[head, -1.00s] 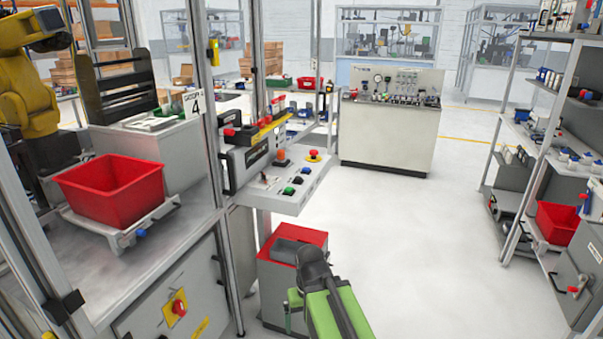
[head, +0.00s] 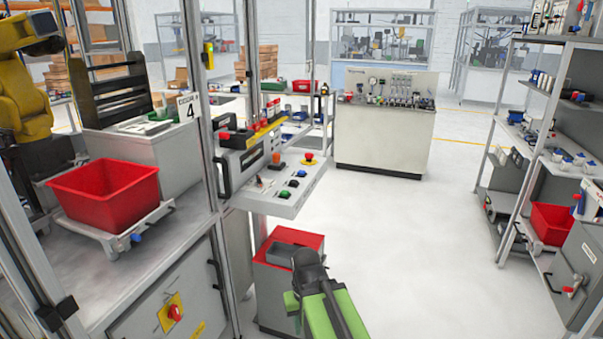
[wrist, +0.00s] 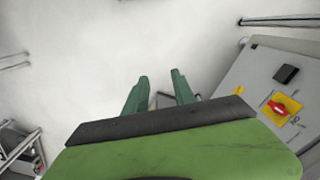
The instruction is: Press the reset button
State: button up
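A light grey control panel (head: 269,202) juts out from the machine cell in the head view. Labels are too small to read, so I cannot tell which is reset. My gripper (wrist: 158,80) is open and empty in the wrist view, its green fingers apart over pale floor. In the head view my green arm is below and right of the panel, not touching it.
A red-topped grey box (head: 280,287) stands under the panel, beside my arm. The cell's metal posts (head: 199,110) and a red bin (head: 105,197) are at left. A shelf rack (head: 520,150) stands at right. The floor between (head: 420,240) is clear.

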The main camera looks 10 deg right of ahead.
grip_shut()
dwell(1.0)
